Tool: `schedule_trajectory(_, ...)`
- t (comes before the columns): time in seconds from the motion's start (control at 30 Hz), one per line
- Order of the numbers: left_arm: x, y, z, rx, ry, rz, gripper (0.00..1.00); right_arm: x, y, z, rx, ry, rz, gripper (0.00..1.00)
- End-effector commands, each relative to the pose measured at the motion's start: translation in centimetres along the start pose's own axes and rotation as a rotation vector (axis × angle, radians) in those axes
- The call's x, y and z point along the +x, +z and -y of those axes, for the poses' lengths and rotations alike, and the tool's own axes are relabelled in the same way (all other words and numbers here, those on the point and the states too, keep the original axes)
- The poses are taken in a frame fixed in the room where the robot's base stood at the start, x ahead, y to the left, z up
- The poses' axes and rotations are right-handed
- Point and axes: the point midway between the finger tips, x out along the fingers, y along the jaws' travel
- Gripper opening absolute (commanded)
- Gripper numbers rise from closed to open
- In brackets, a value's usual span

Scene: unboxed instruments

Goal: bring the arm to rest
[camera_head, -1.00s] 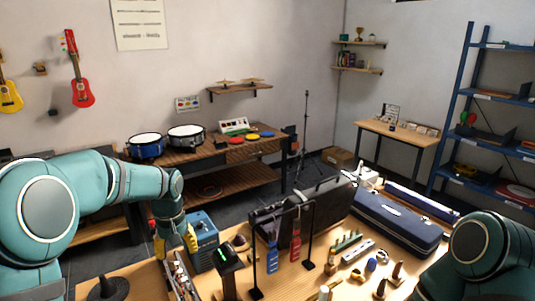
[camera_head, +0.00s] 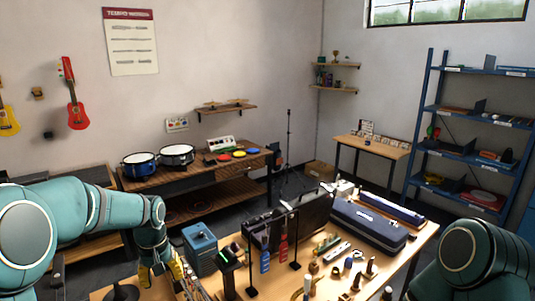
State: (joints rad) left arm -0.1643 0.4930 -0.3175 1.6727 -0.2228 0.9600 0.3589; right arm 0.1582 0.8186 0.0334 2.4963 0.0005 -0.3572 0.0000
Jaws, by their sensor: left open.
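My left arm comes in from the left and bends down over the table (camera_head: 318,281). My left gripper (camera_head: 162,274), with yellow fingers, points down at the left part of the table, beside a blue box (camera_head: 200,250). It is open, and nothing shows between its fingers, though the tips are partly hard to see at the lower edge. My right arm shows only as a teal link at the lower right; its gripper is out of view.
A black stand (camera_head: 229,272), a rack with blue and red tools (camera_head: 265,258), a dark case (camera_head: 314,211) and a long blue case (camera_head: 368,226) crowd the table. Small instruments lie at the front right. A drum bench (camera_head: 190,173) and blue shelves (camera_head: 470,153) stand behind.

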Motion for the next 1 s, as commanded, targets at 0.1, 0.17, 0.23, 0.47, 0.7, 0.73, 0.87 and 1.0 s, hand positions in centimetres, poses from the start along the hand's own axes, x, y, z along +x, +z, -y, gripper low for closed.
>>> schedule_trajectory(0.1,6.9,2.2,-0.7,0.036,0.034,0.042,0.53,-0.1,0.0,0.0,0.000,0.000,-0.001,0.47)
schedule_trajectory(0.17,10.0,3.5,-1.1,0.054,0.057,0.053,0.53,0.0,-0.1,0.0,0.000,0.000,-0.002,0.47)
schedule_trajectory(0.23,13.8,5.6,-1.5,0.070,0.089,0.069,0.53,0.0,-0.1,0.0,0.000,0.000,-0.002,0.47)
schedule_trajectory(0.47,24.8,15.8,-2.5,0.088,0.206,0.110,0.53,-0.1,0.0,0.0,0.000,0.000,-0.001,0.47)
schedule_trajectory(0.7,29.1,25.2,-3.0,0.066,0.282,0.123,0.53,0.0,-0.1,0.0,0.000,0.000,-0.002,0.47)
schedule_trajectory(0.73,29.4,26.2,-3.0,0.063,0.289,0.124,0.53,0.0,-0.1,0.0,0.000,0.000,-0.002,0.47)
schedule_trajectory(0.87,29.9,30.2,-3.1,0.046,0.312,0.127,0.53,0.0,-0.1,0.0,0.000,0.000,-0.002,0.47)
schedule_trajectory(1.0,31.6,29.1,-3.9,0.074,0.319,0.078,0.53,2.5,0.4,-0.9,-0.002,0.002,0.002,0.47)
